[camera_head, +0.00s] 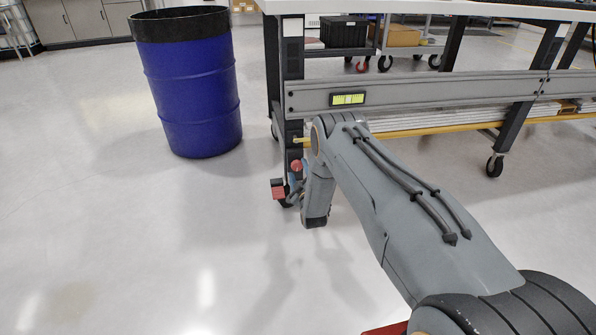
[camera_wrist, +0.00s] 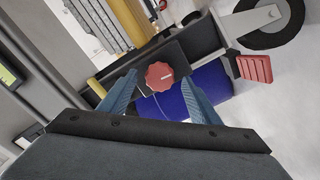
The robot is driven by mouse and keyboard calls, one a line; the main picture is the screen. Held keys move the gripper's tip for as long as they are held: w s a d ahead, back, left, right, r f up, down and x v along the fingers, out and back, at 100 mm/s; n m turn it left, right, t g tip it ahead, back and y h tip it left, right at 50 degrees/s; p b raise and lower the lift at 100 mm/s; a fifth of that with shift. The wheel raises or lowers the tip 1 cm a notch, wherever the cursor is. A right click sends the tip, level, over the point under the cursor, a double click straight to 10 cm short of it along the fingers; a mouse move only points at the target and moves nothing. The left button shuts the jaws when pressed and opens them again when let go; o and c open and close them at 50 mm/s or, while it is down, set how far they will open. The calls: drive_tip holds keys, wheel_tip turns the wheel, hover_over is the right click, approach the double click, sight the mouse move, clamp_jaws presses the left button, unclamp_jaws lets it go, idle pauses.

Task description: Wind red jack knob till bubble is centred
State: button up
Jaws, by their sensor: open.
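The red jack knob (camera_wrist: 160,76) is a scalloped disc with a pale mark, in front of a dark block in the wrist view. It also shows small beside the table leg in the head view (camera_head: 297,165). My gripper (camera_wrist: 158,80) is open, with one blue finger on each side of the knob in the picture and gaps visible. I cannot tell how deep the knob sits between the fingertips. The yellow-green bubble vial (camera_head: 348,99) is on the grey rail. It is partly visible at the wrist view's left edge (camera_wrist: 8,77). The bubble's exact position is too small to tell.
A red ridged pedal (camera_wrist: 254,68) sits close right of the fingers, near a caster wheel (camera_wrist: 268,22). A blue drum (camera_head: 198,90) stands left of the table. The grey rail (camera_head: 430,92) runs above my wrist. The floor in front is clear.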

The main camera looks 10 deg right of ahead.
drive_tip(key=s+p, duration=0.2)
drive_tip(key=s, duration=0.5)
idle(0.3)
